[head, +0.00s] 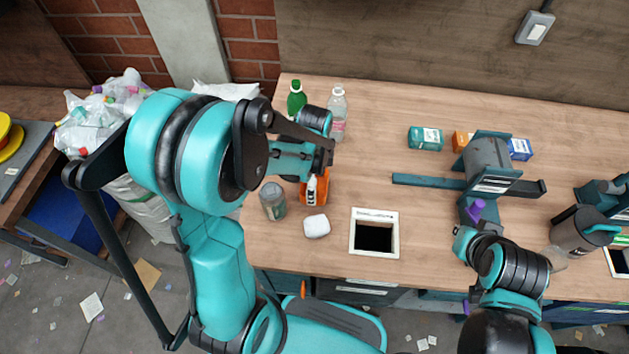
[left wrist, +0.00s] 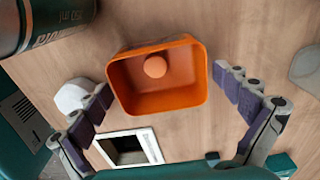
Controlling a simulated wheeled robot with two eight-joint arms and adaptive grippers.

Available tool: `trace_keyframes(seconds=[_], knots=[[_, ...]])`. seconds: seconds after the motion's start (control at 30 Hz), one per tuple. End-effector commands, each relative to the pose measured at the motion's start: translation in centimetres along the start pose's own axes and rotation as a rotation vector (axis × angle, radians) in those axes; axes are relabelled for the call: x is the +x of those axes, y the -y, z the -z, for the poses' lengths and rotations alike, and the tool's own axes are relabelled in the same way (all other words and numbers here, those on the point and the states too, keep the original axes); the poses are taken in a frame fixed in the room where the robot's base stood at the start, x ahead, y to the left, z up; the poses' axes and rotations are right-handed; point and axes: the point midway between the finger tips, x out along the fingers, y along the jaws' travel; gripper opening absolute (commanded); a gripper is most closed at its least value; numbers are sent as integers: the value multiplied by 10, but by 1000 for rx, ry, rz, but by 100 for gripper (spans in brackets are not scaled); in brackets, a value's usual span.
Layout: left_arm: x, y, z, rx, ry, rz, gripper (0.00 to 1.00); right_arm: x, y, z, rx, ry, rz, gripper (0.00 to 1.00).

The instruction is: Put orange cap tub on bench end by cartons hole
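The orange tub (head: 322,192) stands on the bench below my left gripper, partly hidden by it in the head view.
A grey-green can (head: 272,200) and a white tub (head: 316,226) stand close to the orange tub. Green (head: 297,99) and clear (head: 337,115) bottles stand behind. Small cartons (head: 425,138) and a dark teal fixture (head: 485,165) are to the right. Bench between bottles and cartons is clear.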

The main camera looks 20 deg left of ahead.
Motion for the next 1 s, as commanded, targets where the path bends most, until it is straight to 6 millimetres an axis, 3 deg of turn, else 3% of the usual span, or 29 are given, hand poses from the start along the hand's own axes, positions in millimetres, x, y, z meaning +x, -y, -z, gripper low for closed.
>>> trace_keyframes(seconds=[0.33, 0.7, 1.0], knots=[[-10, 0, 0, 0, 0, 0, 100, -5, 0, 4, 0, 0, 0, 0], [-89, 0, 0, 0, 0, 0, 100, -30, 0, 22, 0, 0, 0, 0], [-123, -1, 0, -7, -1, 4, 100, -38, 0, 27, 0, 0, 0, 0]])
